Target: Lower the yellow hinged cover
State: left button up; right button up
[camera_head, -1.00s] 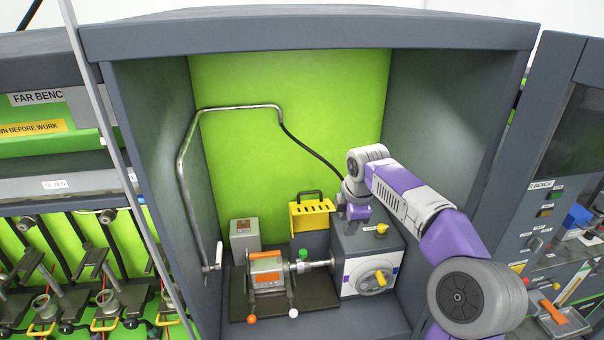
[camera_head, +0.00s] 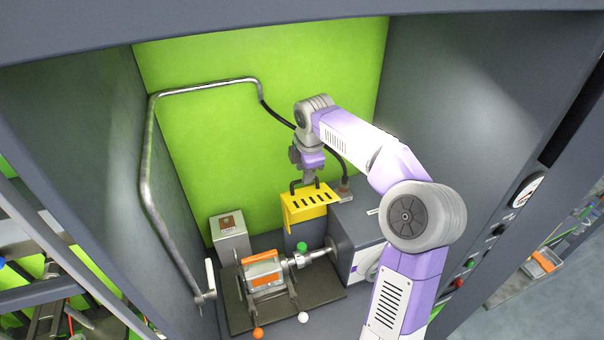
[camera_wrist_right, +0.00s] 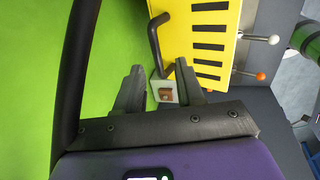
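The yellow hinged cover (camera_head: 306,205), with dark slots, stands raised behind the green-capped shaft of the bench unit. It fills the top right of the right wrist view (camera_wrist_right: 213,22). Its black handle (camera_wrist_right: 155,38) shows just beyond my right fingertips. My right gripper (camera_head: 309,180) points down at the cover's top edge. In the wrist view its two fingers (camera_wrist_right: 159,80) are apart with nothing gripped between them. The right finger is close to the cover; I cannot tell whether it touches. My left gripper is not in view.
A bent metal pipe (camera_head: 149,165) runs along the cabinet's left wall, and a black hose (camera_head: 281,116) hangs from its end. A grey box (camera_head: 230,236) and the orange-and-silver clamp unit (camera_head: 262,274) stand left of the cover. A grey housing (camera_head: 355,232) stands at right.

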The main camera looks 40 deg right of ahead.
aim_at(303, 191)
jog(key=x, duration=0.2)
jog(key=shift+w+f, duration=0.2)
jog(key=shift+w, duration=0.1)
jog(key=shift+s+f, duration=0.1)
jog(key=shift+f, duration=0.1)
grip_shut()
